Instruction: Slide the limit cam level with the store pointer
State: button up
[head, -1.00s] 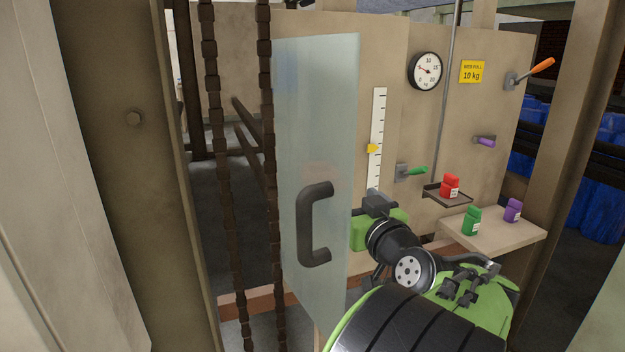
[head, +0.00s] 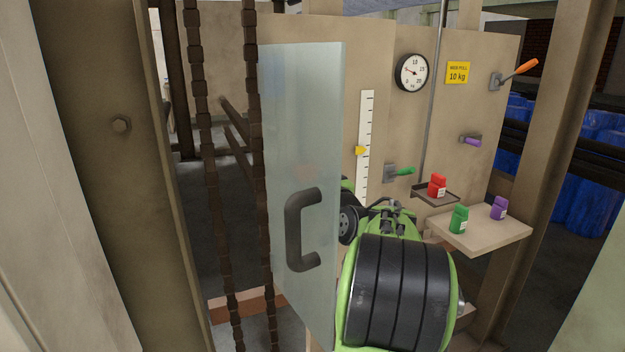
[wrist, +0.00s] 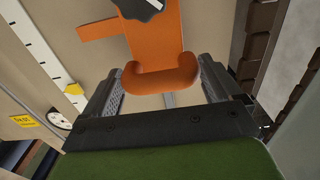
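An orange piece (wrist: 160,65), which looks like the limit cam, fills the upper middle of the wrist view. It has a curved lower lip, a side arm pointing left and a black knob (wrist: 142,6). My gripper (wrist: 168,75) has its two fingers spread on either side of the lip. I cannot tell whether they touch it. The yellow store pointer (head: 361,150) is on a white graduated scale (head: 366,120); it also shows at the left of the wrist view (wrist: 74,88). In the head view my gripper and the orange piece are hidden.
A translucent door (head: 300,120) with a black handle (head: 300,230) stands left of my arm. Dark chains (head: 200,150) hang farther left. Right are a green lever (head: 403,171), a shelf (head: 485,238) with green and purple blocks, and a small tray (head: 440,198) with a red block.

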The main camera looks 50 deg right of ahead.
jog(key=c, duration=0.9)
jog(key=shift+o, duration=0.2)
notch_tip(320, 180, up, 8)
jog(key=p, duration=0.4)
jog(key=shift+r, duration=0.15)
jog(key=o, duration=1.2)
jog(key=b+v, duration=0.1)
jog(key=v, duration=1.4)
jog(key=shift+s+a, duration=0.2)
jog(key=shift+s, duration=0.15)
